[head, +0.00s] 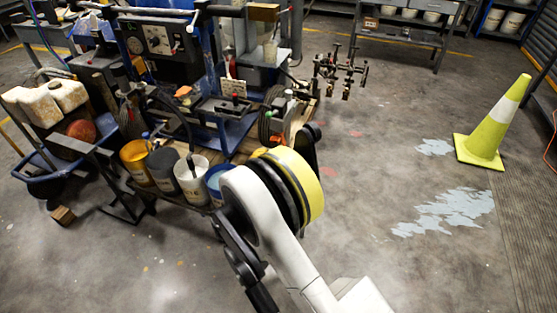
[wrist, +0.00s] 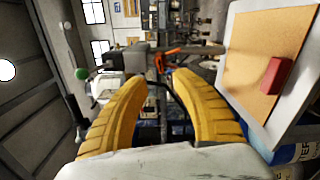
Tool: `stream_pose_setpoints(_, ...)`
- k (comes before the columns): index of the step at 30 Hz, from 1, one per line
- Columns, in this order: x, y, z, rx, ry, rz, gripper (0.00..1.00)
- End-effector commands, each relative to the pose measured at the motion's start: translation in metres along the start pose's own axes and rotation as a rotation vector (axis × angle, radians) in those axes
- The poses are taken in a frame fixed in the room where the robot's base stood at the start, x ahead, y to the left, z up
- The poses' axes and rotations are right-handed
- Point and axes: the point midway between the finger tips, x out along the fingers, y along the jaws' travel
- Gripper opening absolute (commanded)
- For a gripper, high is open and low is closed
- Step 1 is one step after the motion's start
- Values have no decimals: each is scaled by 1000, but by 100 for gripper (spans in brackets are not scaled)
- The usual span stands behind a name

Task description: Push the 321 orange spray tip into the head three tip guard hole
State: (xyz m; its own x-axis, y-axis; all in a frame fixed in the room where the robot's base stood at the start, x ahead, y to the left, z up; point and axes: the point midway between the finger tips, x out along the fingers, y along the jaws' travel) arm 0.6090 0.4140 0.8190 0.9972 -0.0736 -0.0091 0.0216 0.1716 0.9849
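My gripper (wrist: 161,78) shows in the wrist view as two ribbed yellow fingers, apart at the tips with nothing clearly held between them. In the head view it is hidden behind my own arm. A small orange part (wrist: 166,60) lies beyond the fingertips in the wrist view; I cannot tell whether it is the 321 spray tip. A row of dark spray heads (head: 340,75) with brass-coloured parts sticks out to the right of the striper in the head view. Head three and its tip guard hole are too small to tell apart.
The blue and dark striper (head: 160,45) stands at the left, with yellow, grey, white and blue buckets (head: 192,178) in front. In the wrist view a red block (wrist: 275,76) sits on a tan board (wrist: 252,72) at right. A yellow-green cone (head: 488,130) stands on open floor.

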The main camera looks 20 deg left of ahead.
Motion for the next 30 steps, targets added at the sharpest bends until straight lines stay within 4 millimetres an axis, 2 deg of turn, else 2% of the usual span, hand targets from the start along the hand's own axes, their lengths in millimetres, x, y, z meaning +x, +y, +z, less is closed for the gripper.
stream_pose_setpoints(18, 76, 0, 3, 3, -6, -1, 32)
stream_pose_setpoints(24, 91, 0, 2, 3, -4, -1, 32)
stream_pose_setpoints(30, 96, 0, 2, 3, -4, -1, 32)
